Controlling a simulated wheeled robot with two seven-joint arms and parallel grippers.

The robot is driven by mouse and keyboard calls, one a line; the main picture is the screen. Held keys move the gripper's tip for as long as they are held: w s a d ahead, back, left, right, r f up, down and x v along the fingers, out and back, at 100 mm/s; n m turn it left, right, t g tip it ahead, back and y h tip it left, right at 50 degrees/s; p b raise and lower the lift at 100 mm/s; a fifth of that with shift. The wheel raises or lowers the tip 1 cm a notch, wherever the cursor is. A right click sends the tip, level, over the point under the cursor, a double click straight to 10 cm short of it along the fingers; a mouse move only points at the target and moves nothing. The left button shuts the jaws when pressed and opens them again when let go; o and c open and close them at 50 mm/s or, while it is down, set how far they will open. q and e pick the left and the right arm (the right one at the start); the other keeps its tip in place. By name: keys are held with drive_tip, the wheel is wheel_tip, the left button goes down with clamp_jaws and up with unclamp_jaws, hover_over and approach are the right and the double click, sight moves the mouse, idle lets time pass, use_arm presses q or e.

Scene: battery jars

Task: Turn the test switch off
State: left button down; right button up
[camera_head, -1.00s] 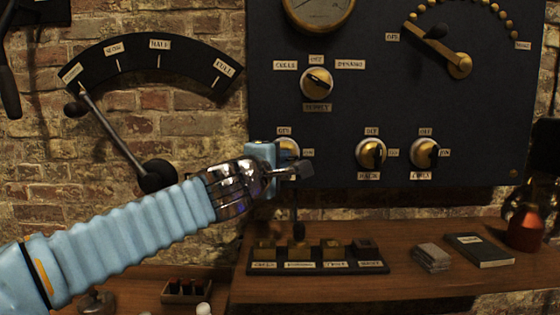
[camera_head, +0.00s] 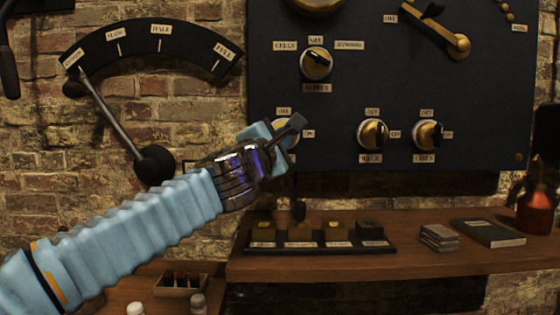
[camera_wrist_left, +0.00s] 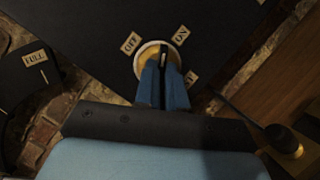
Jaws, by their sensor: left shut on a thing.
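The test switch (camera_head: 291,131) is the leftmost round brass switch in the panel's lower row. It is mostly hidden behind my left gripper (camera_head: 278,143) in the head view. In the left wrist view, the test switch (camera_wrist_left: 146,54) shows its brass ring, with the OFF label (camera_wrist_left: 130,43) and ON label (camera_wrist_left: 180,36) beyond it. My left gripper (camera_wrist_left: 163,68) has its blue fingers shut on the dark knob. The knob's far end seems to lie between the two labels; its exact angle is hard to tell. The name label is partly covered. My right gripper is out of view.
Two similar switches (camera_head: 372,134) (camera_head: 427,135) sit to the right, and the supply switch (camera_head: 316,63) above. A long lever (camera_head: 112,118) stands left.

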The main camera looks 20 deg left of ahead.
use_arm(q)
drive_tip(key=shift+w+d+f+n+t+y+b, duration=0.2)
drive_tip(key=shift+n+y+b, duration=1.35)
drive_tip(key=shift+n, duration=1.15)
drive_tip(key=shift+s+d+f+n+t+y+b, duration=0.1)
drive_tip(key=shift+n+t+y+b, duration=0.15)
drive_tip(key=shift+n+y+b, duration=1.45)
drive_tip(key=shift+w+d+f+n+t+y+b, duration=0.2)
drive_tip(key=shift+n+y+b, duration=0.35)
drive_tip(key=shift+n+b, duration=2.35)
drive_tip(key=shift+s+r+n+p, duration=0.15)
drive_tip(key=shift+n+p, duration=0.6)
drive_tip(key=shift+n, duration=0.25)
drive_tip(key=c, duration=1.2)
unclamp_jaws()
drive_tip(key=shift+a, duration=0.1)
